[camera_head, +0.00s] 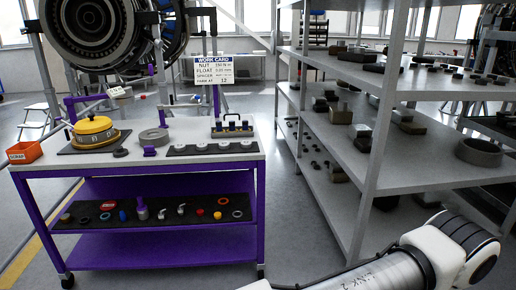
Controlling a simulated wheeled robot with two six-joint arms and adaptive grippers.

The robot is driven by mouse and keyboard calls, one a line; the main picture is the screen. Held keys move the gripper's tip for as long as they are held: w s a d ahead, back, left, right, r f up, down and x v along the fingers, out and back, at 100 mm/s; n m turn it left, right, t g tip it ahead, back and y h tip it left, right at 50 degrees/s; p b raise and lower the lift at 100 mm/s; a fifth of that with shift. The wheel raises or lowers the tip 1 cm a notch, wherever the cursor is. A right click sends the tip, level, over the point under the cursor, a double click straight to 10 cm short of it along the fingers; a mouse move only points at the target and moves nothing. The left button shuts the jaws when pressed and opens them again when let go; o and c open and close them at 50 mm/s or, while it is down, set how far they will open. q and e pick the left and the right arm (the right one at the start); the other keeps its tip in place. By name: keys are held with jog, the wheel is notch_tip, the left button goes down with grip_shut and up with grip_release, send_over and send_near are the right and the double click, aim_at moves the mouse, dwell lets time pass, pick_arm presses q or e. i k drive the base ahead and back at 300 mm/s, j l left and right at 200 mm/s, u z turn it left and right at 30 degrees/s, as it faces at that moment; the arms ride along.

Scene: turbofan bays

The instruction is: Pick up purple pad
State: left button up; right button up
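A small purple block (149,151), which may be the purple pad, sits on the front part of the purple cart's white top (80,170). It stands just in front of a grey round disc (153,137). A purple upright piece (142,209) also stands among parts on the cart's dark lower mat. Neither gripper is in view. A white and grey arm link of mine crosses the bottom right, well away from the cart top.
A yellow round dial (94,130) and an orange bin (24,152) are at the cart's left. A strip of round parts (210,147) lies at the right. A work card (213,70) stands behind. Grey shelving (345,150) rises on the right, with open floor between.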

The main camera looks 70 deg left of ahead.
aim_at(149, 150)
jog(key=k+j+u, duration=0.1)
jog(key=u, duration=1.95)
jog(key=l+u, duration=0.2)
jog(key=u, duration=0.9)
